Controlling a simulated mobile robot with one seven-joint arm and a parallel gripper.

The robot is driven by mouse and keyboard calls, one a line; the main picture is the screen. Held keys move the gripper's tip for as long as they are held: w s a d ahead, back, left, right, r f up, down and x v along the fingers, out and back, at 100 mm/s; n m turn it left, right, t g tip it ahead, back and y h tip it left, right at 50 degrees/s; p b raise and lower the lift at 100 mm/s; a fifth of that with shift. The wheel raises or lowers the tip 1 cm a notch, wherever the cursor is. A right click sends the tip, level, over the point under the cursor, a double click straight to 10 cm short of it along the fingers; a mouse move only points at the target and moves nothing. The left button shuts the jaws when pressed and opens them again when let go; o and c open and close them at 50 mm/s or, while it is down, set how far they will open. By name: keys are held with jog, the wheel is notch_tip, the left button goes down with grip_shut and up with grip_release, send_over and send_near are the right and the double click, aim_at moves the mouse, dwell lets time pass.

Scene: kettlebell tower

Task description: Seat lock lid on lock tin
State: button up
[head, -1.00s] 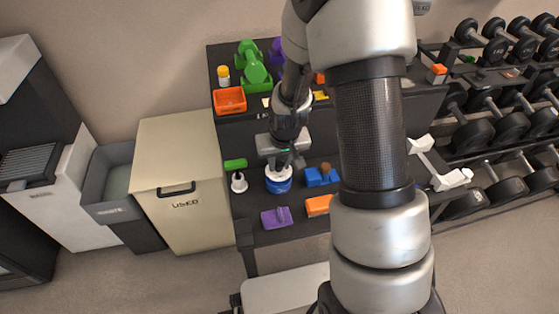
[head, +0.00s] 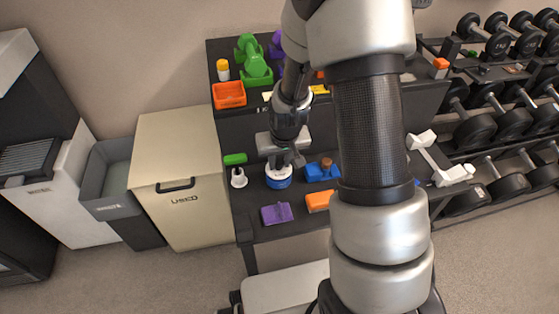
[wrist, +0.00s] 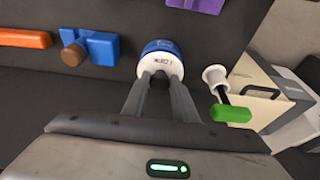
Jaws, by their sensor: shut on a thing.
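The lock tin (head: 278,183) is the round blue thing on the dark lower shelf. The white lock lid (head: 269,171) is on top of it, partly hidden by my gripper (head: 285,162). In the wrist view the lid (wrist: 158,70) is white with small dark lettering, and the blue tin (wrist: 160,46) shows just beyond it. My gripper (wrist: 160,78) is shut on the lid, with its two fingers reaching to it. The lid looks close against the tin and about level. I cannot tell whether a thin gap remains between them.
A white holder with a green-handled thing (head: 235,159) stands close left of the tin. A blue block with a brown knob (head: 321,172) is close right. A purple block (head: 277,213) and an orange block (head: 318,202) lie nearer the shelf's front edge.

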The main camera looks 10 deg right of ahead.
aim_at(281, 176)
jog(key=shift+f+b, duration=0.5)
jog(key=shift+f, duration=0.15)
jog(key=o, duration=1.2)
jog(key=shift+c, duration=0.9)
jog(key=shift+r, duration=0.2)
jog(key=shift+p+v, duration=2.15)
jog(key=shift+v, duration=0.75)
